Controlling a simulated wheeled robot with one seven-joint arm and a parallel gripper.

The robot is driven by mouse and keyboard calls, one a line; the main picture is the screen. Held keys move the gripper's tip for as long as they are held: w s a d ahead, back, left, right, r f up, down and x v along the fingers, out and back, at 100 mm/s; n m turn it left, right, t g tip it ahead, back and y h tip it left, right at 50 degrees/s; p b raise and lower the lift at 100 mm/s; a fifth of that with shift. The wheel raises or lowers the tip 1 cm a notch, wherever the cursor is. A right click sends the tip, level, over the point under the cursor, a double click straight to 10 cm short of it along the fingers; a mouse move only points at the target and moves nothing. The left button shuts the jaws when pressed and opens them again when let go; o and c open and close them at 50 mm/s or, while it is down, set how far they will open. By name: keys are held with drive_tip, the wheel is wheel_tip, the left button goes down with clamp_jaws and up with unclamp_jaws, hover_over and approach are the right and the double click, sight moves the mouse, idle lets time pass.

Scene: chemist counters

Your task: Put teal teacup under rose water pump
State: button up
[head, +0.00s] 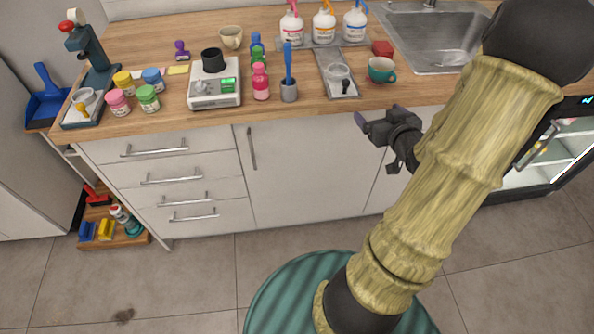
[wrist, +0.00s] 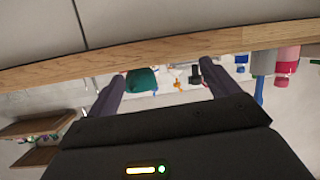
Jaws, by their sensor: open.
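The teal teacup (head: 381,69) stands upright on the wooden counter, left of the sink. It also shows in the wrist view (wrist: 141,80), between my fingers in the picture, nearer the left one. The pump bottles stand on a grey tray at the back; the one with the pink label and pump (head: 291,27) is leftmost, and its label is too small to read. My gripper (head: 379,113) is open and empty, in front of the counter edge and apart from the teacup. Its two fingers (wrist: 165,70) show spread in the wrist view.
The sink (head: 430,35) is to the right. A blue brush in a grey holder (head: 289,90) and a pink bottle (head: 261,82) stand further left.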

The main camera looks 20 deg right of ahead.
drive_tip(key=a+f+g, duration=0.3)
drive_tip(key=a+g, duration=0.3)
drive_tip(key=a, duration=0.6)
drive_tip(key=s+a+n+g+y, duration=0.1)
drive_tip(key=s+a+g, duration=0.4)
drive_tip(key=a, duration=0.9)
drive_tip(key=s+r+y, duration=0.1)
drive_tip(key=s, duration=0.2)
drive_tip(key=shift+g, duration=0.3)
drive_tip(key=shift+c, duration=0.2)
